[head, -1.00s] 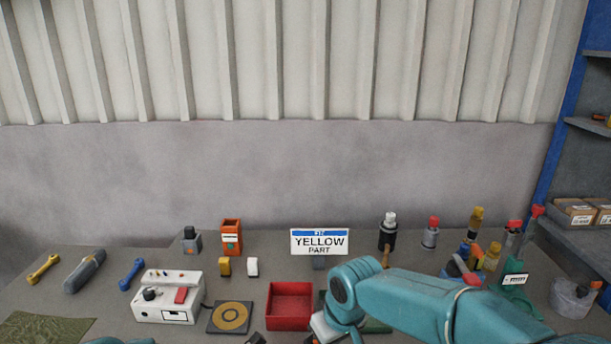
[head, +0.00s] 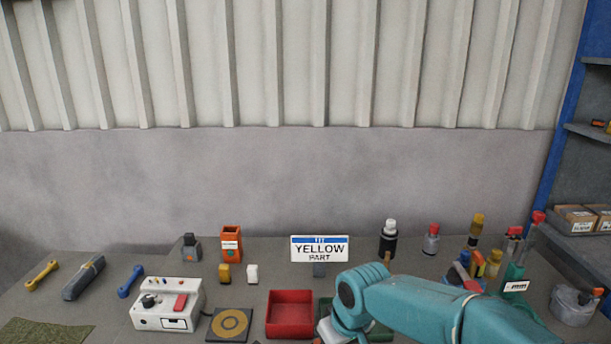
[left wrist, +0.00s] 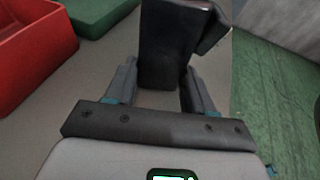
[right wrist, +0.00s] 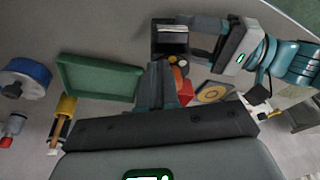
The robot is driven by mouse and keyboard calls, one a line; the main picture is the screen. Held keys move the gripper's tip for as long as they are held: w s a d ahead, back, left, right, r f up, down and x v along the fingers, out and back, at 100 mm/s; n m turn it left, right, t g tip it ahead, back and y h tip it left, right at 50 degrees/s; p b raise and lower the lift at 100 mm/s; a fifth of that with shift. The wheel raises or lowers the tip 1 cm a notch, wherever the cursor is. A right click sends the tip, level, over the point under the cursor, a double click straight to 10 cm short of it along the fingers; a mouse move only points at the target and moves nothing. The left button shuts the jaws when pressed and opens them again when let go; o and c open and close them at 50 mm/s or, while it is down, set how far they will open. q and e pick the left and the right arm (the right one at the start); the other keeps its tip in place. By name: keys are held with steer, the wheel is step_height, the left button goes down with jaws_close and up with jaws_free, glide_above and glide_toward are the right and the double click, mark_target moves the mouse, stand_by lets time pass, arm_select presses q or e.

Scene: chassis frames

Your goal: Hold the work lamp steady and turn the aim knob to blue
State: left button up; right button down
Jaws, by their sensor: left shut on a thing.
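The work lamp, a dark boxy piece (left wrist: 172,45), stands between the fingers of my left gripper (left wrist: 158,92) in the left wrist view. The gripper is shut on it. In the right wrist view the dark lamp head (right wrist: 170,40) is at top centre, with my left gripper (right wrist: 205,40) reaching it from the right. A small orange-red and yellow part (right wrist: 179,63) shows just below it; whether this is the aim knob is unclear. My right gripper (right wrist: 166,75) is close below the lamp, its fingers near each other; what is between them is hidden. The head view hides both grippers' tips.
A red tray (head: 290,292) and a partly hidden green tray (right wrist: 98,62) are near the lamp. A white control box (head: 167,322) and ring pad (head: 230,338) lie left. A YELLOW PART sign (head: 319,248) stands behind. Bottles and tools crowd the right.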

step_height(320, 180, up, 6)
steer(key=shift+d, duration=0.25)
steer(key=shift+s, duration=0.1)
stand_by(0.4)
steer(key=f+n, duration=0.2)
steer(key=n, duration=0.4)
steer(key=a+f+n, duration=0.1)
steer(key=f+n, duration=0.1)
steer(key=n, duration=0.4)
steer(key=f+n, duration=0.2)
steer(key=n, duration=0.4)
steer(key=shift+s+a, duration=0.35)
steer(key=shift+w+a, duration=0.15)
steer(key=shift+w, duration=0.2)
